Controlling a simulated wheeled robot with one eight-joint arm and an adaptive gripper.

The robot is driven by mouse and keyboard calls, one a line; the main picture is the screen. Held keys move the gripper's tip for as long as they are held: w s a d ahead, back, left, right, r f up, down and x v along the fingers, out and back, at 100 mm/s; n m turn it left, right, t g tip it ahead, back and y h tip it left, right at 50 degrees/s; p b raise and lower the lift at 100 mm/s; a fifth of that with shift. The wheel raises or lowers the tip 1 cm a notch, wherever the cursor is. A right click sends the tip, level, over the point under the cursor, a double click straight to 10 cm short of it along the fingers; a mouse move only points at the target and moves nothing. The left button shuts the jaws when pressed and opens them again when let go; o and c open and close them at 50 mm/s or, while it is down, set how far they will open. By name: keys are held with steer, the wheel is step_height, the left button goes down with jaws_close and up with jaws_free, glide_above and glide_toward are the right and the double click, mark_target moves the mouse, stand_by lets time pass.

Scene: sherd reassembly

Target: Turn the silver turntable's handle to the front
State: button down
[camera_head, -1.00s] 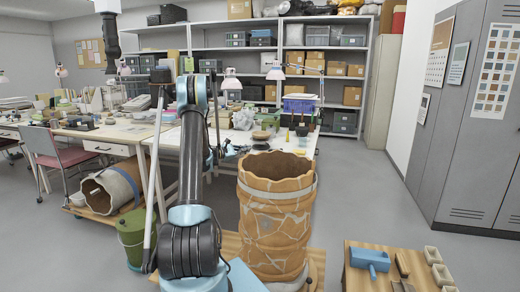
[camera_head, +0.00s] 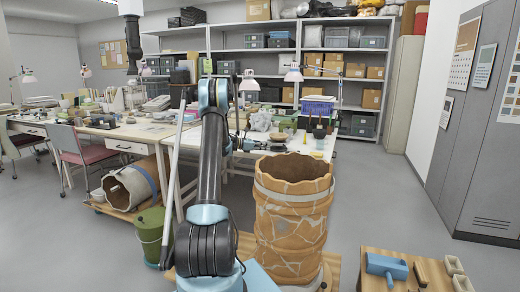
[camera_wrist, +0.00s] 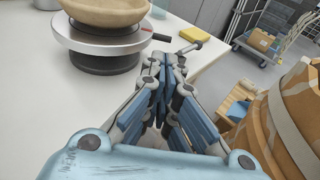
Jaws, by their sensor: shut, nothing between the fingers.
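The silver turntable (camera_wrist: 100,42) stands on the white table in the wrist view, upper left, with a tan bowl (camera_wrist: 105,10) on it. A red mark shows on its rim. In the head view the turntable (camera_head: 280,138) is small, right of my gripper (camera_head: 252,146).
A large patched clay vessel (camera_head: 292,215) stands on a wooden board close to the right of my arm. A green bucket (camera_head: 150,235) is at left. A yellow block (camera_wrist: 190,34) lies on the table beyond the handle. A low wooden table (camera_head: 400,262) holds tools at right.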

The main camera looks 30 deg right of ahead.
mark_target(279, 143)
steer(key=x, duration=0.8)
steer(key=shift+d, duration=0.1)
steer(key=shift+t, duration=0.3)
